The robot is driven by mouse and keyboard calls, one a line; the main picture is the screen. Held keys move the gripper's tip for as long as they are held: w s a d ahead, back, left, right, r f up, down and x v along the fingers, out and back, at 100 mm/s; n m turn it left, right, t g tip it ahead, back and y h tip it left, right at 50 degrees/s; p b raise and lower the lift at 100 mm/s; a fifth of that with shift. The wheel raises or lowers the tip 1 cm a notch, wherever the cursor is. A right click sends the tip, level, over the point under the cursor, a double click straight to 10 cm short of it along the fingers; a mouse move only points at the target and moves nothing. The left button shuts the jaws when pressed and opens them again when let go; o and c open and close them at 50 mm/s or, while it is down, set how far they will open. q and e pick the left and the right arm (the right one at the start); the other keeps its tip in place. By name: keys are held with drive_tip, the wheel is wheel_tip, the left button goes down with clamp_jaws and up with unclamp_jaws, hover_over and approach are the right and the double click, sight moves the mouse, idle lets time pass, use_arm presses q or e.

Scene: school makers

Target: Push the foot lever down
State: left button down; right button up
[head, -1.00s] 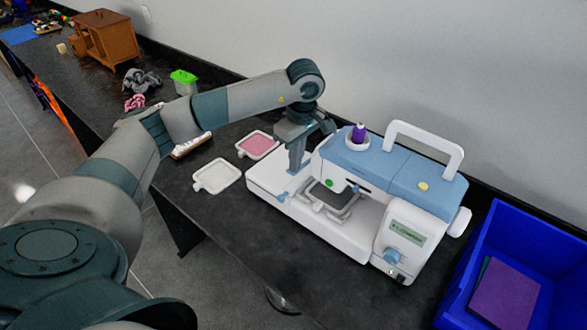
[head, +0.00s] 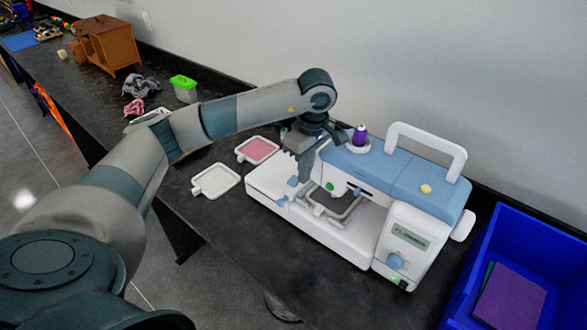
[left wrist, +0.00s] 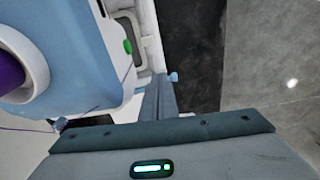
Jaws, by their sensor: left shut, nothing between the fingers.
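The white and blue sewing machine (head: 395,172) stands on the black bench, and it also shows in the left wrist view (left wrist: 85,45). A small blue tab (head: 281,201) shows at the left of its base, and another blue piece (head: 292,181) shows just above it. I cannot tell for sure which one is the foot lever. My left gripper (head: 304,178) is shut and empty, pointing down at the machine's left end beside the needle area. In the left wrist view its fingers (left wrist: 160,98) are close to a small blue knob (left wrist: 173,77); contact is unclear. My right gripper is out of view.
A hooped frame (head: 335,205) sits under the machine's head. A pink-filled frame (head: 257,150) and a white frame (head: 216,180) lie to the left. A blue bin (head: 515,235) stands right. A purple spool (head: 360,134) tops the machine. A wall runs behind.

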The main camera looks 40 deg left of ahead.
use_arm(q)
wheel_tip(320, 180, up, 17)
drive_tip(key=d+b, duration=0.1)
drive_tip(key=b, duration=0.2)
drive_tip(key=shift+d+r, duration=0.2)
drive_tip(key=shift+d, duration=0.15)
idle(0.5)
drive_tip(key=shift+s+f, duration=0.1)
drive_tip(key=shift+s, duration=0.05)
idle(0.5)
